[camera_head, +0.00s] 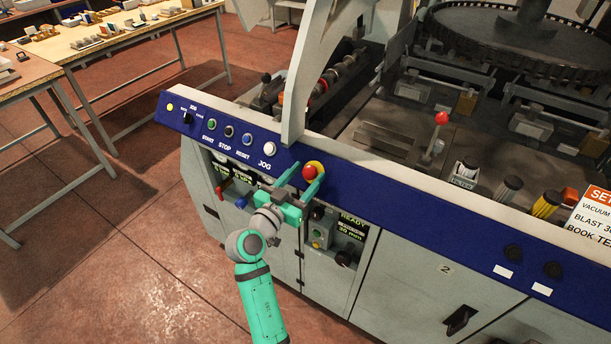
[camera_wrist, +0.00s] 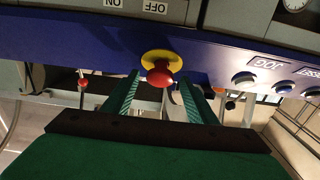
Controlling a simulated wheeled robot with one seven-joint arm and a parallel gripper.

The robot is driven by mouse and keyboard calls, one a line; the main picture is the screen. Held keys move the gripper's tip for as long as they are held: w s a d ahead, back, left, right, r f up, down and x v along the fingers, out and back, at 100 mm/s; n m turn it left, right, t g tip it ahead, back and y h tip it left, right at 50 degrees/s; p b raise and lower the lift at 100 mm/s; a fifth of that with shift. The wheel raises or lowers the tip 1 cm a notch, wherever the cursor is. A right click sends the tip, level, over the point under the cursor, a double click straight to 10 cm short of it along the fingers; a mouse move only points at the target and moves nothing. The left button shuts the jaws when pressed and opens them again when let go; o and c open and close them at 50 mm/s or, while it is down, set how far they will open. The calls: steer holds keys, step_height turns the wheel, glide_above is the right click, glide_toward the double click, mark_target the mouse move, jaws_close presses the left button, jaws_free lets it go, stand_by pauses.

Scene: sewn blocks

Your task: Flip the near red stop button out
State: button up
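The red stop button (camera_head: 310,172) sits on a yellow round base on the blue front panel (camera_head: 400,199), to the right of the JOG button. In the wrist view the red button (camera_wrist: 160,75) shows in front of its yellow ring (camera_wrist: 161,60), between my fingers. My gripper (camera_head: 301,178) is at the panel, with its two green fingers spread, one on each side of the button. In the wrist view my gripper (camera_wrist: 158,92) has a gap between its fingertips and the button. I cannot tell whether either finger touches it.
The white JOG button (camera_head: 269,149) and the RESET, STOP and START buttons lie left along the panel. A red-knobbed lever (camera_head: 441,118) stands behind the panel. Below are a READY display (camera_head: 352,222) and a red handle (camera_head: 226,190). Workbenches (camera_head: 120,35) stand at the upper left, with open floor before them.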

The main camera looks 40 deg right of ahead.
jaws_close()
steer(key=shift+s+a+r, duration=0.15)
steer(key=shift+a+r, duration=0.25)
steer(key=shift+a, duration=0.05)
steer(key=shift+c, duration=0.3)
jaws_free()
steer(key=shift+a, duration=0.1)
steer(key=shift+o, duration=0.6)
steer(key=shift+s, duration=0.1)
steer(key=v, duration=1)
steer(key=shift+s+a, duration=0.15)
steer(key=shift+a, duration=0.1)
